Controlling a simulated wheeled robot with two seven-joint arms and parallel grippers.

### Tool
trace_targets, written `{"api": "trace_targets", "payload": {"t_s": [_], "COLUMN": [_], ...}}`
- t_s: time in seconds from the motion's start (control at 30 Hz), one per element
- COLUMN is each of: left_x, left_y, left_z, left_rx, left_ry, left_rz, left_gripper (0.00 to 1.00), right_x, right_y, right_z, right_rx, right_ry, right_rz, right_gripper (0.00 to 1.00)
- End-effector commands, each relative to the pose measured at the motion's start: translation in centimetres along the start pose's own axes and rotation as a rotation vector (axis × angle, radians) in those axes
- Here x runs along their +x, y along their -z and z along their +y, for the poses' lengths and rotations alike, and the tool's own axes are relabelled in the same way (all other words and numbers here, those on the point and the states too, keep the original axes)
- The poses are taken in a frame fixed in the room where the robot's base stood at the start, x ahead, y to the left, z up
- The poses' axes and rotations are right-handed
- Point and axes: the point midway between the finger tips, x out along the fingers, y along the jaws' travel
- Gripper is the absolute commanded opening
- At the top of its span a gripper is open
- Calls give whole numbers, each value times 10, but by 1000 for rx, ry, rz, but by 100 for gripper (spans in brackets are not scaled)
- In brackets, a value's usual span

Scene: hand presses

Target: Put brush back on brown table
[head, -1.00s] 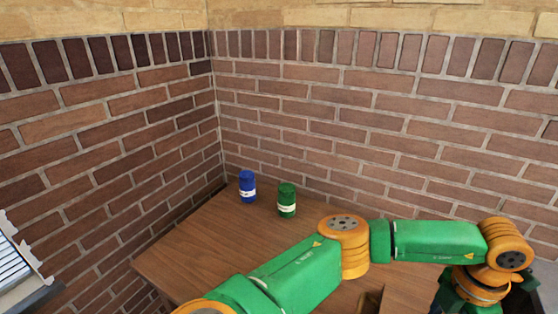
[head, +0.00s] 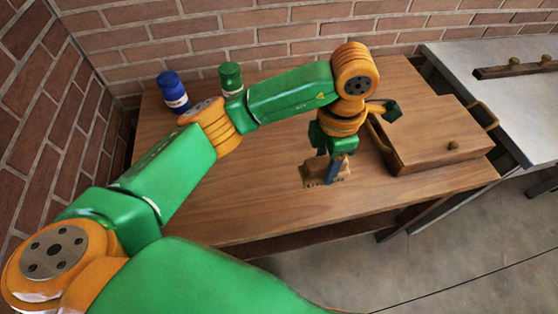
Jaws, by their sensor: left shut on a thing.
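The brush (head: 315,174) is a small brown wooden block with short bristles on its underside. It is at the brown table (head: 250,215), right of the table's middle; I cannot tell whether its bristles touch the top. My left gripper (head: 332,172) points down at it and is shut on it, with a dark blue finger in front of its right part. My left arm reaches across the table from the lower left. My right gripper is not in view.
A blue jar (head: 172,92) and a green jar (head: 231,78) stand at the table's back left. A wooden box with a knob (head: 430,140) lies on the right. A grey metal table (head: 500,80) stands beyond it. The front left of the top is clear.

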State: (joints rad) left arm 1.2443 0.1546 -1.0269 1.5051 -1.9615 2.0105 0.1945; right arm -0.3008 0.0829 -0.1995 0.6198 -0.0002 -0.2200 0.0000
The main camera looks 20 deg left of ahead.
Motion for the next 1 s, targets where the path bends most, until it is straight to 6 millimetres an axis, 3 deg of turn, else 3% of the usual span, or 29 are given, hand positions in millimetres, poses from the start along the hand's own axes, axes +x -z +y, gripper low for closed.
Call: {"api": "trace_targets", "payload": {"t_s": [0.1, 0.2, 0.43, 0.6, 0.93, 0.97, 1.0], "left_x": [17, 42, 75, 101, 108, 107, 107], "left_y": [29, 42, 60, 57, 57, 57, 57], "left_z": [27, 40, 58, 58, 58, 58, 58], "left_rx": [-7, -6, -3, 0, 0, 0, 0], "left_ry": [5, 5, 3, 1, -1, -1, -1], "left_rz": [6, 6, 6, 2, 1, 1, 1], "left_gripper": [2, 2, 2, 2, 2, 60, 70], "right_x": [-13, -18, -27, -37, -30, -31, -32], "right_y": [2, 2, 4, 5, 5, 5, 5], "right_z": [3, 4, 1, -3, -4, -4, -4], "right_rx": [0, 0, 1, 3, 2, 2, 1], "right_ry": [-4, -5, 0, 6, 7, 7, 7], "right_rz": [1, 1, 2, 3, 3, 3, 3], "right_gripper": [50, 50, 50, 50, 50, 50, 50]}}
